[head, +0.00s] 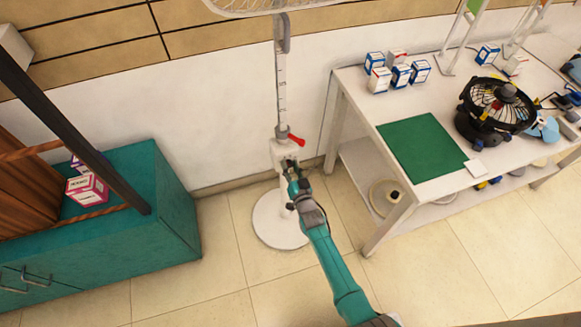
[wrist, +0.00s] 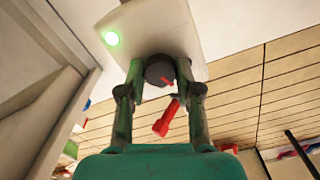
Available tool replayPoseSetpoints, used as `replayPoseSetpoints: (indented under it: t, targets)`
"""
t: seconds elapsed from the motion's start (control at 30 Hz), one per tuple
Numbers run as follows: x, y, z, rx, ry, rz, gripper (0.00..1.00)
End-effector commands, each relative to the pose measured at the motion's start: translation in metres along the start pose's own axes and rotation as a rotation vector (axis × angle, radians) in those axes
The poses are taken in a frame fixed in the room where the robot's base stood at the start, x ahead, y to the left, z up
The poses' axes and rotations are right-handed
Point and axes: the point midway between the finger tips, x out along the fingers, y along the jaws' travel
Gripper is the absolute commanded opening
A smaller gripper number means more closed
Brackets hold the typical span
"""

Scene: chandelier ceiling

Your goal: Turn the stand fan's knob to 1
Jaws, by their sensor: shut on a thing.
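The stand fan has a white pole (head: 282,95), a round white base (head: 275,222) and a wire cage (head: 270,6) cut off at the top edge. Its white control box (head: 285,150) is partly hidden behind my gripper (head: 293,175). In the wrist view, the box (wrist: 165,25) carries a lit green light (wrist: 111,38). A dark grey knob (wrist: 158,74) with a red pointer mark (wrist: 166,81) sits between the fingers of my gripper (wrist: 160,68), which is shut on it. The number marks are not readable.
A red lever (head: 297,141) sticks out from the pole, also in the wrist view (wrist: 166,118). A white table (head: 355,90) with boxes, a green mat (head: 420,150) and a dark fan-like device (head: 497,105) stands at right. A teal cabinet (head: 160,215) stands at left.

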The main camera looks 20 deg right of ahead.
Motion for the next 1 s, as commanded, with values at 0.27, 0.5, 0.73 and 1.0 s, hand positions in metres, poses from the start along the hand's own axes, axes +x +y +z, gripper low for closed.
replayPoseSetpoints:
  t: [0.27,0.5,0.73,1.0]
  targets:
    - [0.0,0.0,0.0,-0.001,0.0,0.0,0.59]
    - [-0.003,0.0,0.0,-0.001,0.0,0.0,0.59]
    - [-0.027,0.001,0.001,-0.001,-0.001,0.0,0.59]
    - [-0.075,0.001,0.001,-0.001,-0.002,0.001,0.59]
